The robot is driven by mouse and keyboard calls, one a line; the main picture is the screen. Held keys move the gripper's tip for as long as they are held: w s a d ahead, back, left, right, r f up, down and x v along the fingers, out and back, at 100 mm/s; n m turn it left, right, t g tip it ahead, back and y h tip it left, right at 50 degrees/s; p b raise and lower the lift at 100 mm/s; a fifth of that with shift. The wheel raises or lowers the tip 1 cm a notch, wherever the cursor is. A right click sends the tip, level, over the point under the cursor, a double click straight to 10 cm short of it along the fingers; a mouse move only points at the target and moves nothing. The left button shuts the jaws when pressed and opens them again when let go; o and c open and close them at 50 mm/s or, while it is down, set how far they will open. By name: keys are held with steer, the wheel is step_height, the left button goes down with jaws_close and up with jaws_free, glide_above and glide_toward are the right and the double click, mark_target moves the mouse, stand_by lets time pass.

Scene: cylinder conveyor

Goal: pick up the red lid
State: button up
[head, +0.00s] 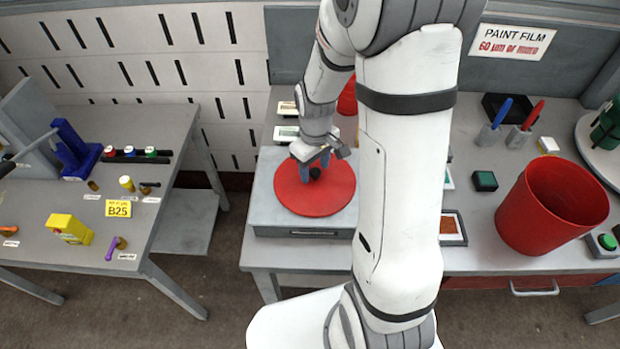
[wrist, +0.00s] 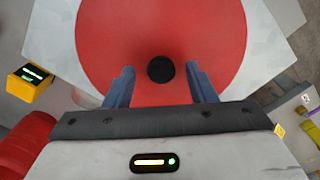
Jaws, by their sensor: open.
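The red lid (head: 329,191) is a flat red disc with a small black knob (wrist: 161,69) at its middle. It lies on a grey box-like block (head: 283,220) on the right-hand table. My gripper (head: 316,168) is over the lid, pointing down at its middle. In the wrist view my gripper (wrist: 161,84) is open, with one blue-grey finger on each side of the knob. Its fingers show no contact with the knob. I cannot tell the exact height of the fingertips over the lid. The wrist view cuts off the lid's far edge.
A red bucket (head: 551,206) stands to the right on the same table. Another red object (head: 347,98) is partly hidden behind my arm. A yellow device (wrist: 30,82) stands near the block. The left table (head: 150,213) holds several small items, with a floor gap between the tables.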

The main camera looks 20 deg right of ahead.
jaws_close()
stand_by(0.4)
steer(key=shift+r, duration=0.1)
